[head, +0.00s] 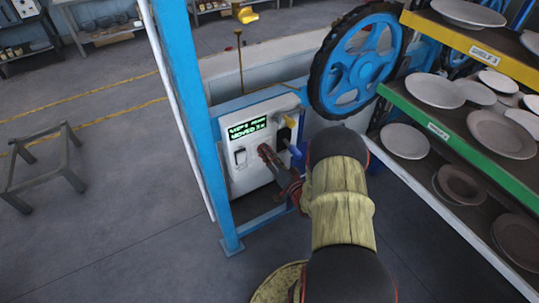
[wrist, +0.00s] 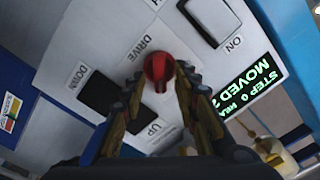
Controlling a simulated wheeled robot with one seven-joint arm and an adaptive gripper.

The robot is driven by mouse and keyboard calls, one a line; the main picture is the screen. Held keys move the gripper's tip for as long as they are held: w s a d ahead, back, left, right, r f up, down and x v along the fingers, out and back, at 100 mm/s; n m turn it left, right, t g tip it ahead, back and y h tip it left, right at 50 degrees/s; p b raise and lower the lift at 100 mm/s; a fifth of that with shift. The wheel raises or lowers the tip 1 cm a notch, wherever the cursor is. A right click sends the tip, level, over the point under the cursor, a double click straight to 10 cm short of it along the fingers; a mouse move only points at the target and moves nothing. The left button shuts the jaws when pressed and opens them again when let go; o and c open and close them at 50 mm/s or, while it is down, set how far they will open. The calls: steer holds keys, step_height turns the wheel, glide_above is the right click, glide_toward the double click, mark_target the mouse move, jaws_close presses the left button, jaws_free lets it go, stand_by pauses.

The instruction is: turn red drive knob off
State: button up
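The red drive knob (wrist: 158,67) is in the upper middle of the wrist view, on a white control panel beside the upside-down word DRIVE. My gripper (wrist: 161,76) has one fingertip on each side of the knob, very close to it. I cannot tell whether the fingertips touch the knob. In the head view my gripper (head: 264,150) reaches the front of the white panel (head: 246,178), and the knob cannot be made out there. A green-lit display (head: 248,130) sits at the panel's top; it also shows in the wrist view (wrist: 253,88).
A blue post (head: 190,100) stands left of the panel, a blue wheel (head: 357,60) above right. A plate rack (head: 455,150) fills the right.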

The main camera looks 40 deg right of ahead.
steer(key=shift+c, duration=1)
jaws_close()
steer(key=shift+f+n, duration=0.1)
steer(key=shift+n, duration=0.3)
steer(key=n+b, duration=0.4)
steer(key=n, duration=0.1)
steer(key=n+b, duration=0.4)
steer(key=n, duration=0.2)
steer(key=a+n+b, duration=0.1)
steer(key=n+b, duration=0.4)
steer(key=n, duration=0.1)
steer(key=shift+w, duration=0.1)
